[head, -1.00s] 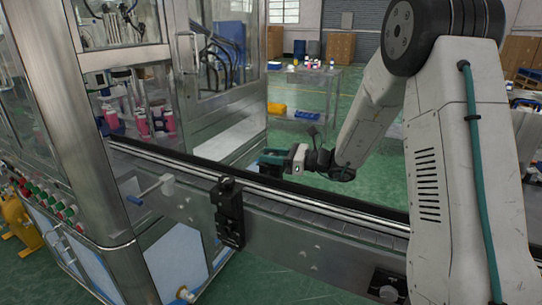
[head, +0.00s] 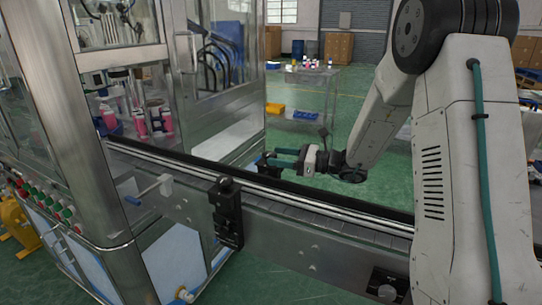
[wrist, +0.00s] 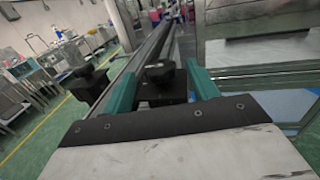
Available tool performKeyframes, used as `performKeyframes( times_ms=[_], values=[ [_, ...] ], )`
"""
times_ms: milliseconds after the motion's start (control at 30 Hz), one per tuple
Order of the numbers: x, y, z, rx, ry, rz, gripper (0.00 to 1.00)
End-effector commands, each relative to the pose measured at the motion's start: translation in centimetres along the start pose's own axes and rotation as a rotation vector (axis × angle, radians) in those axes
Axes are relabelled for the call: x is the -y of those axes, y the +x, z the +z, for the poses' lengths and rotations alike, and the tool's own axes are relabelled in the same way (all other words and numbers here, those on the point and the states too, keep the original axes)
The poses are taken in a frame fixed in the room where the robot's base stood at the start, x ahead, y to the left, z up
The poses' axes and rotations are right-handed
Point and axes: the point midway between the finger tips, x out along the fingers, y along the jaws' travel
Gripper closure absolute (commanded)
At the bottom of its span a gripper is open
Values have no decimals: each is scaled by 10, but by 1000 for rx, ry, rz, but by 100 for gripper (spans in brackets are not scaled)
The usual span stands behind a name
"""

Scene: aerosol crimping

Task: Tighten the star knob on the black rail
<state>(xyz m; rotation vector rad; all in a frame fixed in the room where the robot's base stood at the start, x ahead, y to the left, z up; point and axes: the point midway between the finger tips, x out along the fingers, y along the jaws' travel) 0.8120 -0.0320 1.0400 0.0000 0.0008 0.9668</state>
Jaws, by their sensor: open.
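A black knob (wrist: 158,73) stands on a black block in the wrist view, ahead of and between my two teal fingers. Its exact shape is hard to make out. In the head view the dark block (head: 262,161) shows at the far side of the conveyor, just left of my fingertips. My gripper (head: 278,157) is open and points left along the black rail (head: 330,203); it also shows in the wrist view (wrist: 162,78). I see nothing held between the fingers, and they look apart from the knob.
A second black knob bracket (head: 228,212) is on the near side of the conveyor; it also shows left of my fingers in the wrist view (wrist: 88,82). The machine's steel frame and glass door (head: 228,80) stand behind and left. Open green floor lies beyond the rail.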

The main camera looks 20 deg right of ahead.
Motion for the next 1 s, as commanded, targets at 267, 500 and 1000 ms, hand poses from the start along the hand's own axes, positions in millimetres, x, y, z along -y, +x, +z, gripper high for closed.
performKeyframes(
  times_ms=[267,500,1000],
  values=[
    [0,-39,0,1,-1,-2,41],
    [0,-44,0,1,0,-1,41],
    [-29,-34,16,-46,-78,88,41]
  ],
)
